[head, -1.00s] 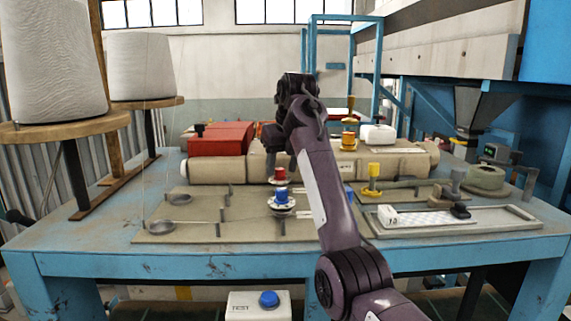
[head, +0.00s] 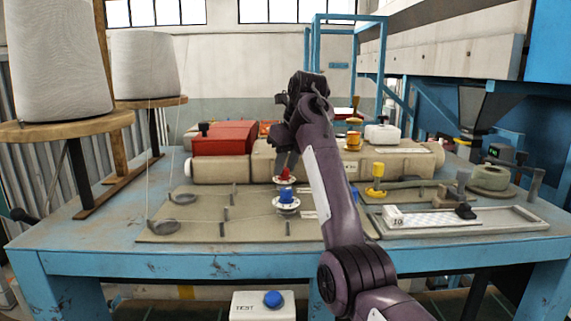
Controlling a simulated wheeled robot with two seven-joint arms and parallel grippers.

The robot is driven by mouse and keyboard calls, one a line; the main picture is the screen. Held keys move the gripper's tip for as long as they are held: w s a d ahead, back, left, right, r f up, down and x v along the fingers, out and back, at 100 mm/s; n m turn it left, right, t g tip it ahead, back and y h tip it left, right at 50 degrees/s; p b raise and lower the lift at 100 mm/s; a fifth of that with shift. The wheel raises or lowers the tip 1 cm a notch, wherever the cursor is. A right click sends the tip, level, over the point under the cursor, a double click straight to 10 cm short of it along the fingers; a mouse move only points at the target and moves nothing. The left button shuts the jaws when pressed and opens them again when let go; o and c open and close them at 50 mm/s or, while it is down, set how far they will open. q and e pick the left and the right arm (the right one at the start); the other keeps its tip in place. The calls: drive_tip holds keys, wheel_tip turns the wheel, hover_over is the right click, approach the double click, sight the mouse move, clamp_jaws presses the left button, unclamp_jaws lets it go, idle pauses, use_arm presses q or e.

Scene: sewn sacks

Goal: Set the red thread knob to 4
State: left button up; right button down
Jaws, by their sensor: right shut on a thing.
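The red thread knob (head: 284,174) stands on a pale round dial (head: 284,180) on the table, just behind the blue knob (head: 287,195) with its own white dial. My right gripper (head: 286,163) points down from above and is shut on the red knob. Its fingers cover the knob's upper part. The numbers on the dial are too small to read, so the setting cannot be told. My left gripper is not in view.
A yellow knob (head: 377,170) stands to the right. Two large thread cones (head: 145,65) stand on wooden stands at left. A TEST box (head: 262,306) sits at the front.

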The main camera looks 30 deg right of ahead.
drive_tip(key=n+y, duration=0.1)
drive_tip(key=n, duration=0.1)
drive_tip(key=n+g+y, duration=0.1)
drive_tip(key=n, duration=0.2)
drive_tip(key=shift+d+f+n, duration=0.15)
drive_tip(key=shift+f+n, duration=0.05)
drive_tip(key=shift+n, duration=0.1)
drive_tip(key=n+g, duration=0.1)
drive_tip(key=n, duration=0.2)
drive_tip(key=shift+w+n+y, duration=0.15)
drive_tip(key=shift+n+y, duration=0.15)
drive_tip(key=shift+y, duration=0.1)
drive_tip(key=shift+f+n+g, duration=0.1)
drive_tip(key=shift+n+g, duration=0.2)
drive_tip(key=shift+n, duration=0.2)
drive_tip(key=c, duration=1.5)
unclamp_jaws()
drive_tip(key=shift+o, duration=1.3)
drive_tip(key=shift+d, duration=0.15)
drive_tip(key=shift+r, duration=0.2)
